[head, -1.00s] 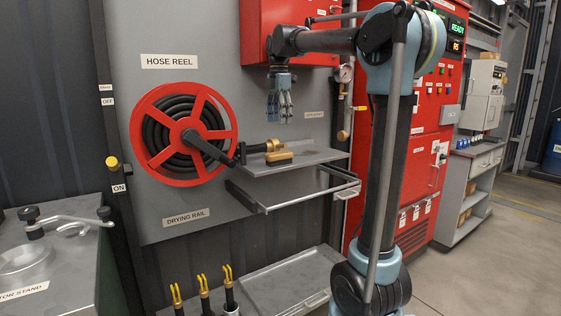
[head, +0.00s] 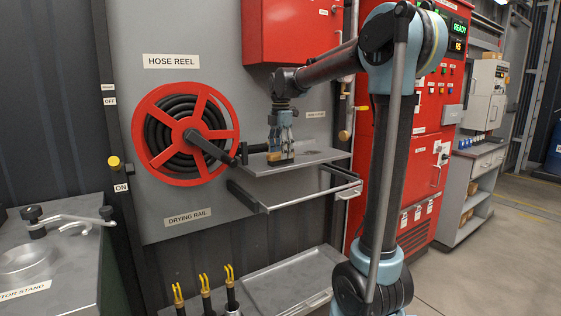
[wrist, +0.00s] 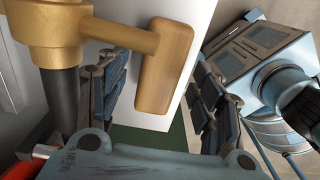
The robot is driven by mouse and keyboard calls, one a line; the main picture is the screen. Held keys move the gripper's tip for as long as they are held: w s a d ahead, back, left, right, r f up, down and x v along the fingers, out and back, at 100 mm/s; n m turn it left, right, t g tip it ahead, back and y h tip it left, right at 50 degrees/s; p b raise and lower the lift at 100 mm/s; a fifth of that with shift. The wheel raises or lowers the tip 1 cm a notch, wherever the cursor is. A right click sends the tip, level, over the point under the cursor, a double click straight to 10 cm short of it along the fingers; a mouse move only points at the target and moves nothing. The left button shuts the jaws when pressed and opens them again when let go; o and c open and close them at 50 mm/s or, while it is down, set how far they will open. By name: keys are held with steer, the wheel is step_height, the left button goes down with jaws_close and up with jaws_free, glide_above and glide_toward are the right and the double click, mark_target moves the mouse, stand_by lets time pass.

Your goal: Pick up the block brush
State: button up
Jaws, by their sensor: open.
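The block brush shows in the wrist view as a tan wooden block (wrist: 168,60) with rounded edges, lying on a pale shelf (wrist: 207,15). In the head view the block (head: 274,158) is partly hidden by my gripper (head: 281,150), which is low over the shelf (head: 312,156). My gripper (wrist: 160,85) is open in the wrist view, with one finger on each side of the block's near end. I cannot tell whether either finger touches it. The bristles are hidden.
A brass fitting (wrist: 60,35) stands close left of the block, its side arm reaching to the block in the wrist view. The hose reel (head: 185,135) is left of the shelf. A drying rail (head: 290,205) juts out below. A red cabinet (head: 290,30) hangs above.

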steer(key=shift+f, duration=1.25)
steer(key=shift+c, duration=0.6)
steer(key=c, duration=1.2)
steer(key=shift+r, duration=0.1)
